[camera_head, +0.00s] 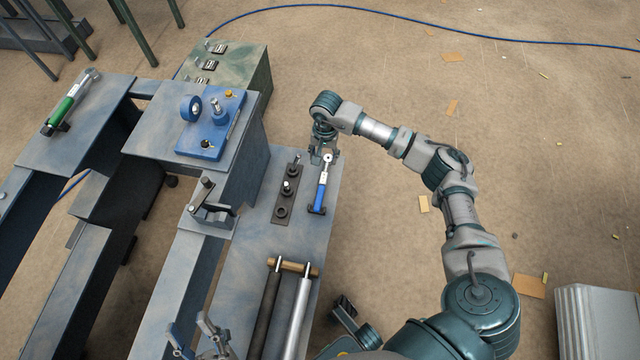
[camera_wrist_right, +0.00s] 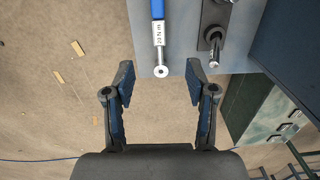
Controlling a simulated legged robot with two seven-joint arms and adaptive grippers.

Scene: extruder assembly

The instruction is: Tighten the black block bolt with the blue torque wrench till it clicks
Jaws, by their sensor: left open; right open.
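The blue torque wrench (camera_head: 321,192) lies on the right-hand bench, its ring head toward the far edge. In the right wrist view its blue handle (camera_wrist_right: 158,9) and white "20 N m" label show, with the ring head between my fingertips. My right gripper (camera_head: 322,157) is open at that head; the wrist view shows its fingers (camera_wrist_right: 160,80) apart with nothing clamped. My left gripper (camera_head: 188,325) is open and empty at the bottom left.
A dark plate with sockets (camera_head: 283,207) lies left of the wrench. Two rollers (camera_head: 298,310) lie nearer me. A blue fixture (camera_head: 210,125) and a green-handled wrench (camera_head: 68,105) sit on the left benches. A green cabinet (camera_head: 232,65) stands behind. Open floor lies to the right.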

